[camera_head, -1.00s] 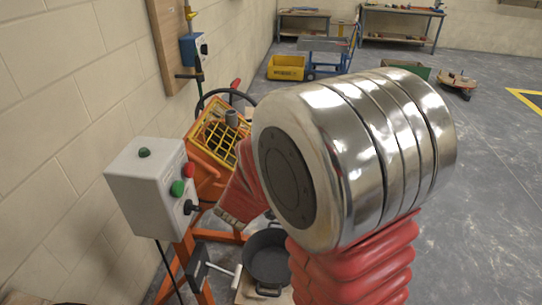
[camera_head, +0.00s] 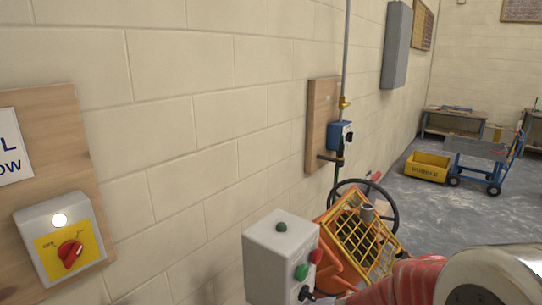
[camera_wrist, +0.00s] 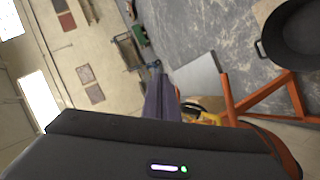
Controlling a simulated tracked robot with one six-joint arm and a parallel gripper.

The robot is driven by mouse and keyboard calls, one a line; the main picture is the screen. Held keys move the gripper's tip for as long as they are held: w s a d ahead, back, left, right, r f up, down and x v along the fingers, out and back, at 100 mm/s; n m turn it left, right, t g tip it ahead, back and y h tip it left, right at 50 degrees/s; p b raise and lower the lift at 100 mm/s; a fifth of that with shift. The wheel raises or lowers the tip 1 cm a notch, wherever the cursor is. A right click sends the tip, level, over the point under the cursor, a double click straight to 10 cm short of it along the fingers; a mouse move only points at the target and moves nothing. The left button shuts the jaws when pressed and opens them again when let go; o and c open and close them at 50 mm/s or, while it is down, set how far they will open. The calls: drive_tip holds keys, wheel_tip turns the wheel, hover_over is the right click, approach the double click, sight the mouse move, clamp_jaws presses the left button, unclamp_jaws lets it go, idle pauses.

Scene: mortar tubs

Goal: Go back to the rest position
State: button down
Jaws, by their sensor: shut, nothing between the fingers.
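My gripper shows in the wrist view, its two grey-purple fingers (camera_wrist: 158,76) together and empty, pointing away from the dark gripper body over the workshop. In the head view the gripper itself is hidden or out of frame. Only my arm's red ribbed sleeve and shiny metal joint show there, at the bottom right. The fingers touch nothing that I can make out.
A grey control box (camera_head: 270,262) with green and red buttons stands close to my arm. Behind it is an orange mixer with a yellow grille (camera_head: 362,235). A switch box with a red knob (camera_head: 70,254) is at left. A black tub (camera_wrist: 300,35) shows in the wrist view.

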drive_tip(key=s+a+f+g+y, duration=0.1)
drive_tip(key=s+a+g+y, duration=0.15)
drive_tip(key=s, duration=0.45)
drive_tip(key=s+a+f+g+y, duration=0.1)
drive_tip(key=s+a+g+y, duration=0.15)
drive_tip(key=s, duration=0.45)
drive_tip(key=s+a+r+t+y, duration=0.2)
drive_tip(key=a+r, duration=0.3)
drive_tip(key=a, duration=0.3)
drive_tip(key=s+a+r+t+y, duration=0.2)
drive_tip(key=a+r+y, duration=0.2)
drive_tip(key=a, duration=0.4)
drive_tip(key=shift+s+r+m+y, duration=0.2)
drive_tip(key=shift+r+m+y, duration=0.1)
drive_tip(key=shift+r+y, duration=0.1)
